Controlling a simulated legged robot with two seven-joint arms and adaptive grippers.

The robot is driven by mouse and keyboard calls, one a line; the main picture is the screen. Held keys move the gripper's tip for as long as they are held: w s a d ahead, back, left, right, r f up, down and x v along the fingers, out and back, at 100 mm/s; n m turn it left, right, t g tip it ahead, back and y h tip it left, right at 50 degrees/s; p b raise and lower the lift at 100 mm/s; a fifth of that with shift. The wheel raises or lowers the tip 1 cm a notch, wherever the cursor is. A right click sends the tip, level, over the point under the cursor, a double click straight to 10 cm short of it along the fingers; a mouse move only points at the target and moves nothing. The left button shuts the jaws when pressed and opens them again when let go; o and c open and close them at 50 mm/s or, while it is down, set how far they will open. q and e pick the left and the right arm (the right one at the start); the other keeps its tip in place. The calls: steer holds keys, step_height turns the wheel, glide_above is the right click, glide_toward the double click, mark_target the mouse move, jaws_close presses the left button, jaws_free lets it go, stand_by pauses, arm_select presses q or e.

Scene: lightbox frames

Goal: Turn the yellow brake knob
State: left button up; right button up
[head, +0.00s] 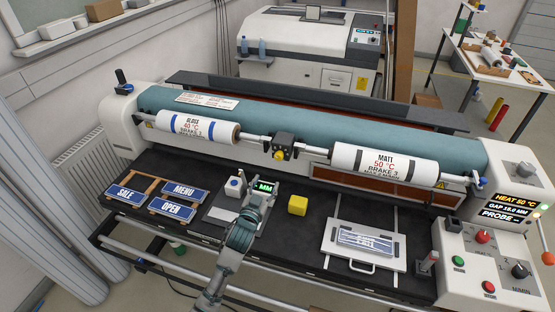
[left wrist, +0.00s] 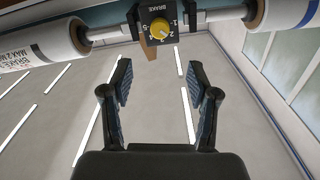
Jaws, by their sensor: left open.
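The yellow brake knob (head: 277,155) sits on a black block (head: 286,141) on the shaft between the two rolls. In the left wrist view the knob (left wrist: 160,29) is at the top centre, face-on, with white numbers around it; its exact setting is too small to read. My left gripper (left wrist: 158,68) is open and empty, its fingers pointing toward the knob but apart from it. In the head view my left gripper (head: 259,195) is over the black table, below and left of the knob. My right gripper is not in view.
A GLOSS roll (head: 198,129) and a MATT roll (head: 385,163) flank the knob. A control panel (head: 487,255) stands at right.

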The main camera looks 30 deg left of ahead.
mark_target(278, 158)
arm_select(q)
steer(key=x, duration=1.3)
steer(key=shift+w+a+f, duration=0.15)
steer(key=shift+w, duration=0.1)
jaws_close()
